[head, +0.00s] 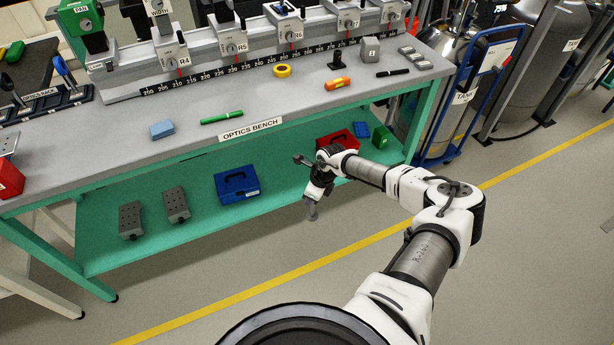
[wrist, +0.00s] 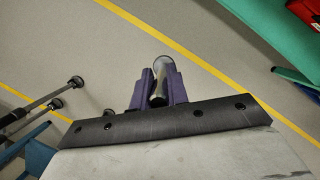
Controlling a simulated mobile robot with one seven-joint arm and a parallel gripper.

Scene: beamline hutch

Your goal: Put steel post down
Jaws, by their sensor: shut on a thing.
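My gripper (head: 316,192) hangs in front of the optics bench (head: 95,138), out past the bench's front edge and above the floor. In the wrist view its two dark purple fingers (wrist: 158,88) are shut on the steel post (wrist: 161,66), a shiny grey cylinder whose rounded end shows between them. In the head view the post (head: 311,213) sticks out below the gripper, clear of bench and floor. Its upper part is hidden by the fingers.
The benchtop holds a green marker (head: 222,118), blue block (head: 162,129), yellow tape roll (head: 282,71), orange item (head: 337,83) and black pen (head: 392,72). The green lower shelf (head: 100,256) holds a blue case (head: 237,186) and red box (head: 338,139). A blue cart (head: 487,60) stands right.

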